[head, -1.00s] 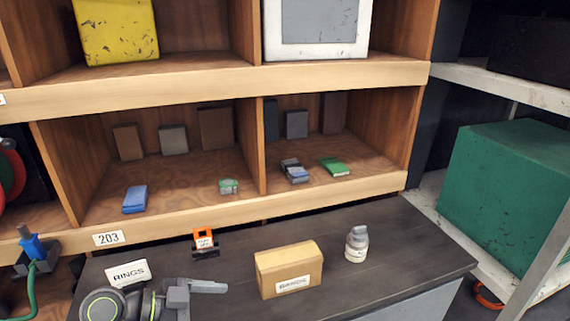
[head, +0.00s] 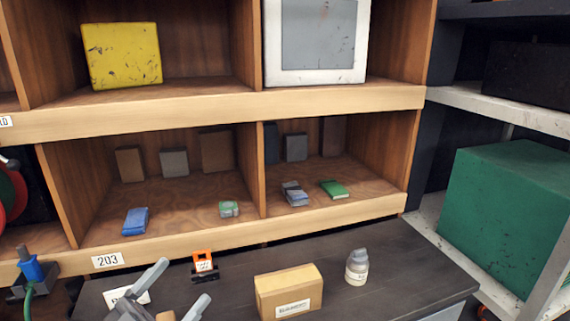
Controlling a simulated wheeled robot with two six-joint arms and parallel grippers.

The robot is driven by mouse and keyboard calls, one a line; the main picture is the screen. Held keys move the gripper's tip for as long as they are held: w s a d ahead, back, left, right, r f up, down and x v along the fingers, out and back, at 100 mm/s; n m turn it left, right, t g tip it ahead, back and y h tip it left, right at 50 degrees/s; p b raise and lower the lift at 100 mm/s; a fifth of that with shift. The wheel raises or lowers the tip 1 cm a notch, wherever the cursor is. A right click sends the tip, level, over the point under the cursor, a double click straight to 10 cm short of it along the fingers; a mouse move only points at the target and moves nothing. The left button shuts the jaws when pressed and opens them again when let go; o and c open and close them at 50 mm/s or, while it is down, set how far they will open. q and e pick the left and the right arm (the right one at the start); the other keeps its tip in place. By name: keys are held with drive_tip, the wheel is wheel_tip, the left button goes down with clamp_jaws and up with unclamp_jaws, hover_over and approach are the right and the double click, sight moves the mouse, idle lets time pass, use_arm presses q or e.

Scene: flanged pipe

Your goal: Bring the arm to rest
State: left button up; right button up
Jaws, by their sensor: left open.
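My left gripper (head: 178,290) shows at the lower left of the head view, over the dark bench top. Its two grey fingers are spread apart. A small orange-brown item shows low between the fingers, and I cannot tell whether it is a thing or part of the gripper. A white label card (head: 128,298) on the bench is partly hidden behind the gripper. An orange and black holder (head: 204,265) stands just beyond the right finger, apart from it as far as I can see. My right gripper is not in view.
A cardboard box (head: 289,291) and a small grey-capped bottle (head: 357,267) stand on the dark bench (head: 400,262). Wooden shelves (head: 250,228) behind hold small blue, green and grey packs. A blue-topped tool (head: 32,273) stands at left, and a green crate (head: 510,210) at right.

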use_arm(q)
drive_tip(key=a+f+n+t+y, duration=0.3)
drive_tip(key=a+n+t+y, duration=0.2)
drive_tip(key=a+n+y, duration=0.9)
drive_tip(key=s+a+f+n+g+y, duration=0.1)
drive_tip(key=s+a+f+g+y, duration=0.1)
drive_tip(key=s+f+g+y, duration=0.3)
drive_tip(key=s+a+f+g+y, duration=0.1)
drive_tip(key=f+g+y, duration=0.15)
drive_tip(key=f, duration=0.35)
drive_tip(key=s+d+f+m+g+h, duration=0.2)
drive_tip(key=s+f+g, duration=0.4)
drive_tip(key=s+f, duration=0.15)
drive_tip(key=s+d+f+m+g+h, duration=0.2)
drive_tip(key=s+d+f+g+h, duration=0.1)
drive_tip(key=s+f+g, duration=0.5)
wheel_tip(320, 180, down, 24)
drive_tip(key=s+a, duration=0.1)
drive_tip(key=a, duration=0.1)
drive_tip(key=s+d+f+b, duration=0.1)
drive_tip(key=s+f, duration=1.4)
drive_tip(key=f, duration=0.2)
drive_tip(key=shift+s+d+b, duration=0.25)
drive_tip(key=shift+d+b, duration=0.05)
drive_tip(key=shift+b, duration=0.05)
drive_tip(key=shift+h, duration=0.25)
